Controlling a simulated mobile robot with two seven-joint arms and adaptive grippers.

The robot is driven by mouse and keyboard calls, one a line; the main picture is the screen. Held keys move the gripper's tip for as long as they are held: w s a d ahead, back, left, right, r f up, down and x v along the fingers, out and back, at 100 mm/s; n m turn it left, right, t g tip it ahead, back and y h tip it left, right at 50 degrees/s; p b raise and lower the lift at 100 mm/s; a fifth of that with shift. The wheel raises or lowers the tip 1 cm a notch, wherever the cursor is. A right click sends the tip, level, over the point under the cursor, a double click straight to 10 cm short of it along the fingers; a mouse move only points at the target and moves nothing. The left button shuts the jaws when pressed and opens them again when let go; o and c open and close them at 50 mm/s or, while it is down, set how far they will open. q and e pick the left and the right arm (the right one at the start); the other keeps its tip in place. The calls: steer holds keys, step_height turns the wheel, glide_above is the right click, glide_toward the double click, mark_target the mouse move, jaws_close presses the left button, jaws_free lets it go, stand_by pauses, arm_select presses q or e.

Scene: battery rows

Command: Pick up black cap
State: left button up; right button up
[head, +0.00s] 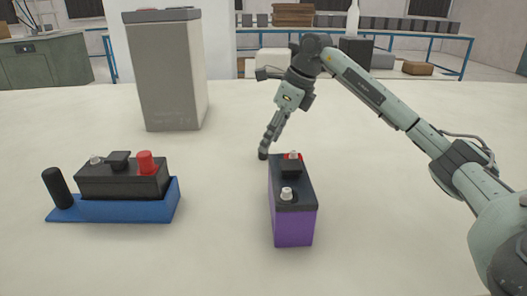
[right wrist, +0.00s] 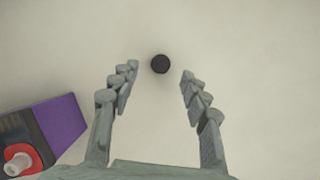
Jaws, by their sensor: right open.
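A small black cap (right wrist: 160,64) is on the pale table, and it shows as a round dark disc in the right wrist view. In the head view the cap (head: 263,154) stands just behind the left rear corner of the purple battery. My right gripper (head: 268,143) reaches down over it from behind, with the fingertips close above it. In the right wrist view my right gripper (right wrist: 159,71) is open and empty. The cap lies between and slightly beyond its fingertips, with a gap on both sides. My left gripper is not in view.
The purple battery (head: 293,229) stands close to the cap, with a bare front terminal (head: 287,193). At left, a black battery with a red cap (head: 145,162) sits on a blue tray (head: 150,211) beside a black cylinder (head: 56,187). A tall grey box (head: 168,75) stands behind.

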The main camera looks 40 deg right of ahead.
steer(key=x, duration=0.3)
steer(key=shift+f, duration=0.15)
steer(key=c, duration=0.9)
steer(key=shift+o, duration=0.2)
